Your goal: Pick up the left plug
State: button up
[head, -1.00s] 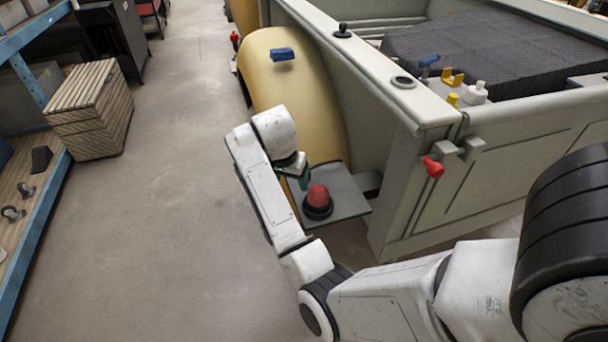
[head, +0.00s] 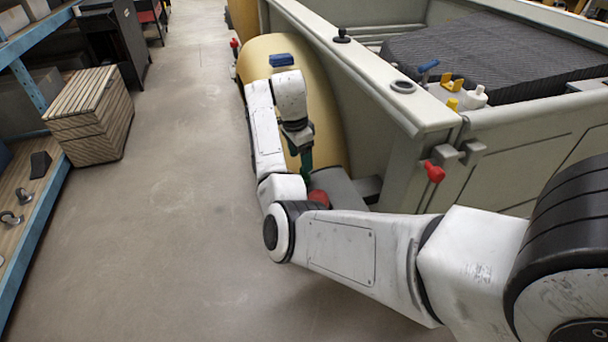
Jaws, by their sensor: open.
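A red domed piece (head: 319,197) sits on the grey step plate (head: 343,190) beside the yellow fender; my arm covers its lower part. A red knob-like piece (head: 433,171) is on the corner of the grey truck-bed wall, farther right. A black knob (head: 342,35) stands on the wall's top rim. I cannot tell for certain which of these is the left plug. My gripper (head: 305,165) points down with its green fingers just above and behind the red domed piece, in front of the fender. It is open; nothing shows between its fingers.
The yellow fender (head: 325,110) carries a blue block (head: 281,60). A black ring (head: 402,87) lies on the rim, and white and yellow pieces (head: 470,97) stand at the bed corner. A slatted crate (head: 88,115) and shelving are at left. The floor (head: 180,200) between is clear.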

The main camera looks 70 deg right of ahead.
jog(key=shift+s+d+f+p, duration=0.1)
jog(key=shift+s+f+p, duration=0.05)
jog(key=shift+f, duration=0.75)
jog(key=shift+s+d+f+p, duration=0.1)
jog(key=shift+s+f, duration=0.1)
jog(key=shift+f, duration=0.65)
jog(key=shift+s+d+f+p, duration=0.1)
jog(key=shift+s+f+p, duration=0.05)
jog(key=shift+f, duration=0.75)
jog(key=shift+c, duration=0.4)
jog(key=c, duration=1.1)
